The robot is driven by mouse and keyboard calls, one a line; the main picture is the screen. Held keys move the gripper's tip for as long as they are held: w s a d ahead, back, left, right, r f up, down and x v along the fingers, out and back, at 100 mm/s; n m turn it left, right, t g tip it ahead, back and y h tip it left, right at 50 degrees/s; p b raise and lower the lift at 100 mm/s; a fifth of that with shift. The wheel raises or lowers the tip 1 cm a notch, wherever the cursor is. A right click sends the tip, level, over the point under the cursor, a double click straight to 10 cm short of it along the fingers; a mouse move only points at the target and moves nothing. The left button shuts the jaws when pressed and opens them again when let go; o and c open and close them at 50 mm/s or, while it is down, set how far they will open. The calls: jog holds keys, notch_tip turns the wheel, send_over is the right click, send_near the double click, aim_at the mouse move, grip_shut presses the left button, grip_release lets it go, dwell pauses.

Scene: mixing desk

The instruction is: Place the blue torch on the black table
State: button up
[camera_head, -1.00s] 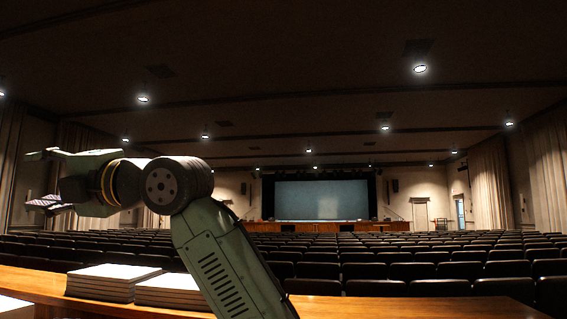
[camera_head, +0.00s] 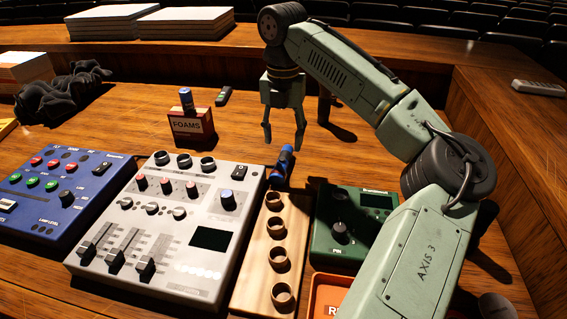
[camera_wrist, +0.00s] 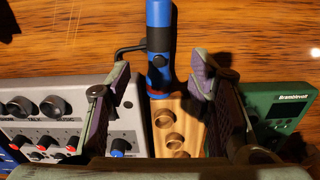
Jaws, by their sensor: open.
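The blue torch (camera_head: 283,164), blue with a black middle, is at the far end of the wooden rack (camera_head: 253,262). In the wrist view the torch (camera_wrist: 160,44) runs from the top edge down to the rack's end. I cannot tell whether it sits in a hole or leans there. My gripper (camera_head: 284,148) points down over it with open, empty fingers. In the wrist view the torch shows between the two fingers (camera_wrist: 165,85), with no clear contact. No black table can be made out; the things stand on a brown wooden desk (camera_head: 120,115).
A grey mixer (camera_head: 203,265) and blue mixer (camera_head: 85,172) lie left of the rack. A green device (camera_head: 322,243) and an orange tray (camera_head: 316,290) lie right. A FOAMS box (camera_head: 190,126), a dark cloth (camera_head: 60,92) and paper stacks (camera_head: 185,22) are behind.

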aim_at(282, 157)
notch_tip(282, 157, down, 6)
jog(key=shift+s+a+f+p, duration=0.15)
jog(key=shift+f+p, duration=0.1)
jog(key=shift+p, duration=0.4)
jog(key=shift+c, duration=0.2)
grip_shut()
